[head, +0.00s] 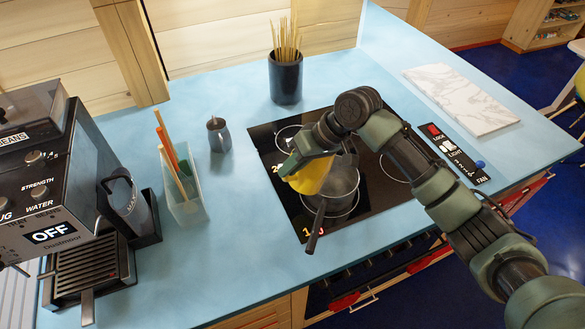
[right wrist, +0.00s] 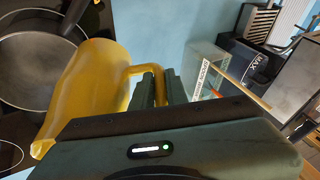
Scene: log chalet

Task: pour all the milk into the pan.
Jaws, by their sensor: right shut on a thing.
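My right gripper (head: 303,158) is shut on the handle of a yellow jug (head: 312,178). The right wrist view shows the fingers (right wrist: 157,88) closed around the handle, with the jug body (right wrist: 88,82) left of them. The pan (head: 342,200), dark grey with a long handle, sits on the black hob. The jug is above the pan's left side and covers part of it. In the right wrist view the pan (right wrist: 30,72) lies beyond the jug and looks empty where visible. No milk shows, and the jug's tilt is hard to tell. My left gripper is out of view.
The coffee machine (head: 50,170) stands at the left, with a clear utensil box (head: 186,200) beside it. A small grey pitcher (head: 218,135) and a dark pot of sticks (head: 286,80) stand behind. A marble board (head: 462,98) lies at right. The blue counter's middle is free.

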